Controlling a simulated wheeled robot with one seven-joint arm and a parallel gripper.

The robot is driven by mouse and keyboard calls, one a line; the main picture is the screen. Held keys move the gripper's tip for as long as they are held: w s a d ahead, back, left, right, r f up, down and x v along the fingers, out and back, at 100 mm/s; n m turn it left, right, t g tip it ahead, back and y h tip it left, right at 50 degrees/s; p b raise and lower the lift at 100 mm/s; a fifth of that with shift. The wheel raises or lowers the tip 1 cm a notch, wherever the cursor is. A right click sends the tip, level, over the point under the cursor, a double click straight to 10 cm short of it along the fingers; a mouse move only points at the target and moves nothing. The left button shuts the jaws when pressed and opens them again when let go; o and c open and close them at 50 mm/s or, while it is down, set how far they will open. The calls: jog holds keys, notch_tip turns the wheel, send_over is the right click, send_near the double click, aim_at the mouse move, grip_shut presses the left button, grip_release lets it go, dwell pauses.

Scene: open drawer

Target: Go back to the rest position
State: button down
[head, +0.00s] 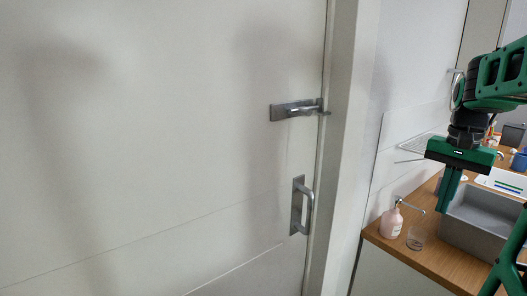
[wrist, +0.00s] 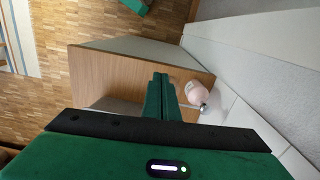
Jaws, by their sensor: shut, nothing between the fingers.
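My gripper (head: 447,208) is green and points down at the right of the head view, above the wooden counter. Its fingers are together and nothing shows between them. In the wrist view the closed fingers (wrist: 161,76) reach out over the counter top. No open drawer shows in either view.
A white door (head: 160,130) with a metal lever (head: 298,110) and a pull handle (head: 302,205) fills the left. Wooden floor (wrist: 60,60) lies beyond the counter.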

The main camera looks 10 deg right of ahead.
jog(key=s+a+f+n, duration=0.6)
jog(key=s+a+f, duration=0.4)
jog(key=s+a, duration=0.2)
jog(key=shift+s+a+f, duration=0.35)
jog(key=shift+a+f, duration=0.05)
jog(key=shift+a, duration=0.85)
jog(key=shift+w+f, duration=0.25)
jog(key=shift+w, duration=0.35)
jog(key=shift+d, duration=0.1)
